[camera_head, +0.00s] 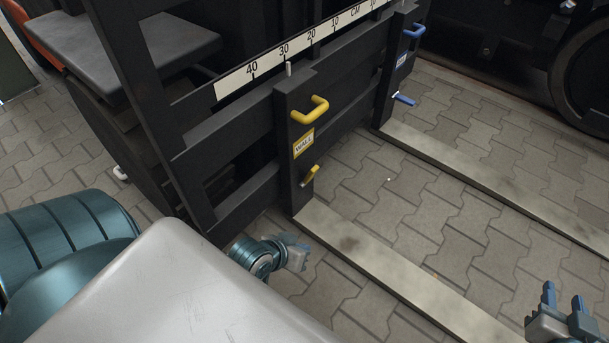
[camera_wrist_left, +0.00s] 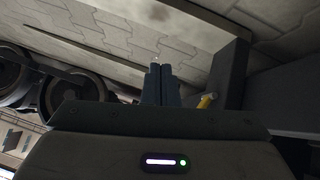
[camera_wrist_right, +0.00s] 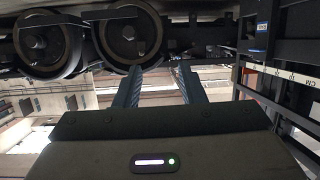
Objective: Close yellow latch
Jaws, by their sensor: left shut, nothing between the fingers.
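The yellow latch (camera_head: 311,175) is a small lever low on a black upright, below a yellow "WALL" label (camera_head: 303,144). It points out and slightly upward to the right. In the left wrist view the latch (camera_wrist_left: 206,101) shows just right of the fingers, partly hidden by my gripper body. My left gripper (camera_head: 297,249) is shut and empty, below the latch and apart from it in the head view; its closed fingers also show in the left wrist view (camera_wrist_left: 162,84). My right gripper (camera_head: 563,298) is open and empty at the lower right, far from the latch.
A fixed-looking yellow handle (camera_head: 311,110) is above the label. A second upright carries a blue handle (camera_head: 414,31) and blue lever (camera_head: 404,99). Two long metal fork bars (camera_head: 380,262) run along the paved floor. Wheels (camera_wrist_right: 128,32) stand beyond. Paving between the bars is clear.

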